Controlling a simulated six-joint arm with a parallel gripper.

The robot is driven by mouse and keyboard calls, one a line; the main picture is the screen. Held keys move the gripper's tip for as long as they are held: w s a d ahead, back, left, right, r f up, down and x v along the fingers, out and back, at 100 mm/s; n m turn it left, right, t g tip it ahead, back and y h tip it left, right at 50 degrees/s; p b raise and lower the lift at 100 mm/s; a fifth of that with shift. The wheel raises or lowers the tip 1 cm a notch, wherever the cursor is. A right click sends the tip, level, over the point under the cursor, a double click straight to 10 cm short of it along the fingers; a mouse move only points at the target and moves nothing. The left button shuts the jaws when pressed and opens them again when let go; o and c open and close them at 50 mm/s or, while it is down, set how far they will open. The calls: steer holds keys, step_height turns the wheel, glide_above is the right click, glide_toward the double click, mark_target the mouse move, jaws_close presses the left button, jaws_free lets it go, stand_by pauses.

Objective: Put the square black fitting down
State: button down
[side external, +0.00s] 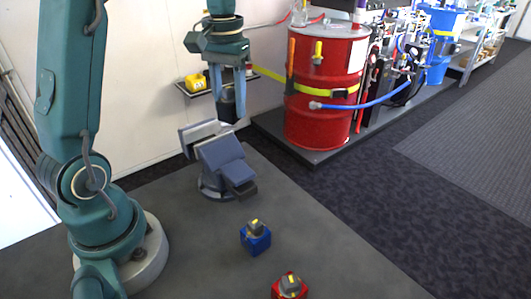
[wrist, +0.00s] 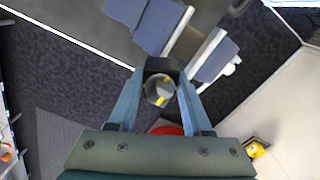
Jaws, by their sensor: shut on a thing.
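My gripper (side external: 228,88) points down above and slightly behind the grey-blue vise (side external: 222,160). It is shut on the square black fitting (side external: 229,110), which hangs between the fingertips, clear of the table. In the wrist view, the black fitting (wrist: 160,67) sits between the two fingers of my gripper (wrist: 162,84), with a round grey part and yellow marks facing the camera. The vise jaws (wrist: 152,24) show beyond it, with a gap between them. The fitting's lower end is not clearly seen.
A blue fitting (side external: 255,238) and a red fitting (side external: 289,287) stand on the grey table (side external: 190,260) in front of the vise. A red drum (side external: 325,100) stands behind, right of my gripper. A small wall shelf (side external: 190,92) holds a yellow item.

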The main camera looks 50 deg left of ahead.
steer(key=d+f+m, duration=0.1)
steer(key=d+f, duration=0.2)
steer(key=d, duration=0.4)
steer(key=w+d+f+m, duration=0.1)
steer(key=d+f+m, duration=0.1)
steer(key=d, duration=0.5)
steer(key=w+d+f+m, duration=0.1)
steer(key=d+f, duration=0.3)
steer(key=d, duration=0.4)
steer(key=shift+f+m, duration=0.3)
steer(key=shift+m, duration=0.1)
steer(key=shift+w+d+f, duration=0.1)
steer(key=shift+d+f, duration=0.25)
steer(key=shift+f, duration=1.85)
steer(key=shift+f, duration=0.1)
steer(key=shift+c, duration=1.7)
jaws_free()
